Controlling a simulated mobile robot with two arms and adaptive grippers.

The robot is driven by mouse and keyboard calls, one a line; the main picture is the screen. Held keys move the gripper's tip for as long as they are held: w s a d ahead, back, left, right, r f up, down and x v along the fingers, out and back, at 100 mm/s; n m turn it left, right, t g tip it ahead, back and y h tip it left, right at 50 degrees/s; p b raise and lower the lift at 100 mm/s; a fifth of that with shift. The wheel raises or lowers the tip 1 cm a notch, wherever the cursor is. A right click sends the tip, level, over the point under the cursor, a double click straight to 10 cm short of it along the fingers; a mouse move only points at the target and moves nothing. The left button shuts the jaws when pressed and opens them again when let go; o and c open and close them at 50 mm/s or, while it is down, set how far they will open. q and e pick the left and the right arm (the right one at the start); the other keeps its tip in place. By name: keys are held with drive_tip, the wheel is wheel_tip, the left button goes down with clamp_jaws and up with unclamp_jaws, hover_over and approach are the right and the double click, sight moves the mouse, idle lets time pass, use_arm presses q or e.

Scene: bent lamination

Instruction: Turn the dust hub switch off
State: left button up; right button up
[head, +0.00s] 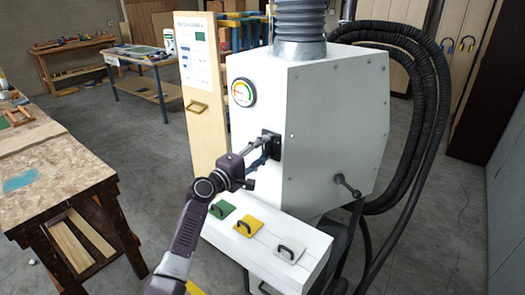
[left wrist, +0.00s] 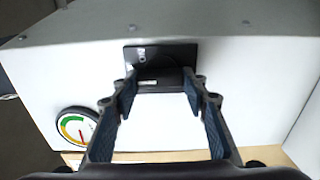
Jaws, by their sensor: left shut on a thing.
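The dust hub (head: 315,115) is a large pale grey-white cabinet with bolted faces. Its black switch (head: 276,149) sits on the left-hand face, below and right of the round gauge. My left gripper (head: 263,146) reaches up to the switch from the lower left. In the left wrist view my left gripper (left wrist: 160,84) has its two fingers on either side of the black switch part (left wrist: 158,76), shut on it, in front of the black switch plate (left wrist: 160,53). The fingers partly hide the switch, and I cannot tell its setting. My right gripper is in neither view.
The gauge (head: 243,92) has a coloured dial. Below the switch, a white ledge (head: 293,235) carries green, yellow and white handled plates. Black hoses (head: 425,110) hang on the right. A wooden workbench (head: 60,165) stands left, with open floor between.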

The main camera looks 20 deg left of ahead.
use_arm(q)
drive_tip(key=o, duration=1.2)
drive_tip(key=shift+c, duration=0.2)
drive_tip(key=shift+s+a, duration=0.1)
drive_tip(key=shift+s, duration=0.05)
drive_tip(key=v, duration=1.1)
drive_tip(key=shift+s, duration=0.4)
drive_tip(key=shift+a, duration=0.1)
